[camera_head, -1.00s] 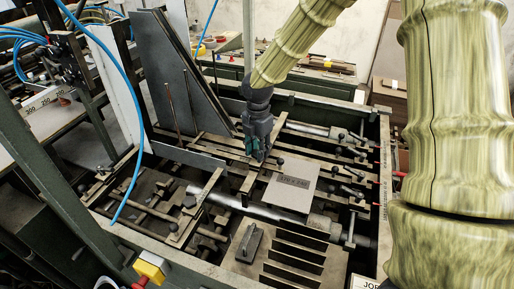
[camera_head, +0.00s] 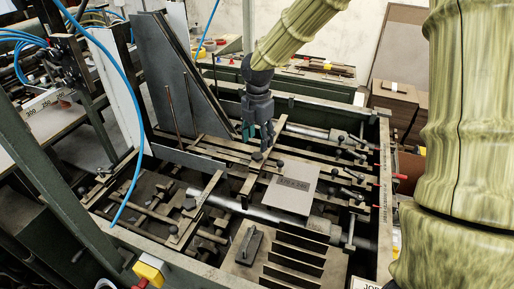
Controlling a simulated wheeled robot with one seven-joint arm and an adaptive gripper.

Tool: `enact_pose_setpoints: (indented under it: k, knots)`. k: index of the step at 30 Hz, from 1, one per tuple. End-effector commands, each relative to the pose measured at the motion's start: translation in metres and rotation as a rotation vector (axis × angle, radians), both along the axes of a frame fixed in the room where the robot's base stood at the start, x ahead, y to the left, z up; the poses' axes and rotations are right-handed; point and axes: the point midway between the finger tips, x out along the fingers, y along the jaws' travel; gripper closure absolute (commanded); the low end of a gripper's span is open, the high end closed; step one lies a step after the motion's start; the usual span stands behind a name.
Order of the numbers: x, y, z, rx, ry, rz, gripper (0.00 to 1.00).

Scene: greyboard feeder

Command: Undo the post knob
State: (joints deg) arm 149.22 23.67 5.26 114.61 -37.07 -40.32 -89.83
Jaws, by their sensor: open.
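My gripper (camera_head: 258,139) hangs pointing down over the middle of the feeder frame, with its teal fingers apart. A small dark round knob (camera_head: 257,156) shows just below the fingertips, near the end of a flat metal bar. The fingertips look slightly above it; whether they touch it I cannot tell. Other dark knobs stand on the frame, one (camera_head: 280,164) just to the right and one (camera_head: 189,203) at the left. I cannot tell from the picture alone which one is the post knob.
A blue hose (camera_head: 136,120) curves down at the left. Bars and clamps fill the frame; brown boards (camera_head: 396,97) are stacked behind.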

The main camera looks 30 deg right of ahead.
Motion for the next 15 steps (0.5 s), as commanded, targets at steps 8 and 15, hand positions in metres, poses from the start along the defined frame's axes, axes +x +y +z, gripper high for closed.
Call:
enact_pose_setpoints:
  k: [8,15]
  knots:
    - [0.001,-0.001,0.046,0.0,-0.003,0.0,0.44]
    - [0.0,0.0,0.061,0.0,-0.001,0.0,0.44]
